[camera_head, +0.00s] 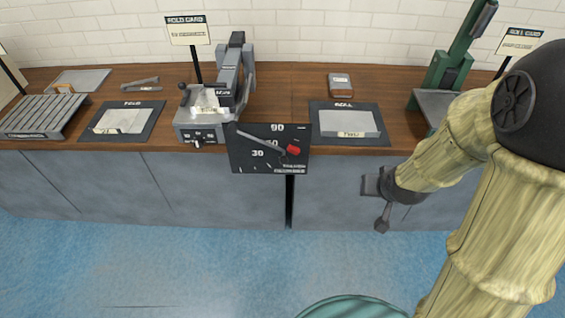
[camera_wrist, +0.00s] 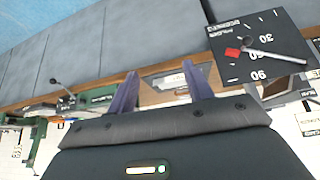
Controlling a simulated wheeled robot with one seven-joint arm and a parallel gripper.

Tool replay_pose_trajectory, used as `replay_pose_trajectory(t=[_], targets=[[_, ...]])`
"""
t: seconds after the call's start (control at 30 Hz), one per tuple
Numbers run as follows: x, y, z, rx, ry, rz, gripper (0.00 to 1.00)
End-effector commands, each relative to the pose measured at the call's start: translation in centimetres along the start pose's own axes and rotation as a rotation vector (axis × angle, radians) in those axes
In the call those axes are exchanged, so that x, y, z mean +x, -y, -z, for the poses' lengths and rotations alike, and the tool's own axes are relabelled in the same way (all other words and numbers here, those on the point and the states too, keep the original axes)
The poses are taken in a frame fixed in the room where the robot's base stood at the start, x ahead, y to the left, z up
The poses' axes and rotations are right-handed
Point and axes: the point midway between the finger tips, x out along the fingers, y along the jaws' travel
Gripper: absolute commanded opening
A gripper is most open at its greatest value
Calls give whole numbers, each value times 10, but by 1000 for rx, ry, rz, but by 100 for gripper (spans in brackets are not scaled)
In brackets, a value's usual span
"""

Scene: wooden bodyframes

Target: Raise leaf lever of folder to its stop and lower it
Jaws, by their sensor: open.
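The folder (camera_head: 197,133) is a grey machine on the wooden counter, under a card sign. A black dial plate (camera_head: 240,160) marked 30, 60 and 90 hangs at the counter's front edge. The leaf lever (camera_head: 262,140) is a grey bar across the plate, sloping down to the right, with a red knob (camera_head: 293,150) at its right end. The wrist view shows the plate (camera_wrist: 275,20) inverted, with the red knob (camera_wrist: 232,52) at right. My gripper (camera_head: 374,206) is open and empty, right of and below the knob, apart from it. Its fingers (camera_wrist: 160,70) show in the wrist view.
A black mat (camera_head: 320,140) with a grey tray stands right of the folder; another mat (camera_head: 95,132) lies left. A green press (camera_head: 450,70) stands at the right. A slatted rack (camera_head: 40,117) is far left. Space before the grey cabinets (camera_head: 210,190) is open.

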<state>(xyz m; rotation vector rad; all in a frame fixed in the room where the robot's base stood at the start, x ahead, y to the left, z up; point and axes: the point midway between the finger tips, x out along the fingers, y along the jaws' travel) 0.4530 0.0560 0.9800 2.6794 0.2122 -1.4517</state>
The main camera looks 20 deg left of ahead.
Motion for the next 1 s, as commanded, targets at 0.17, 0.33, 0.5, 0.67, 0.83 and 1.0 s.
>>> replay_pose_trajectory(t=[0.17, 0.33, 0.5, 0.67, 0.83, 1.0], targets=[[69, 37, 10, -75, -184, 56, 51], [116, 75, 17, -127, -366, 120, 51], [154, 116, 12, -165, -547, 194, 51], [180, 154, -2, -185, -716, 271, 51], [195, 184, -24, -188, -879, 346, 51], [196, 197, -35, -182, -967, 385, 51]])
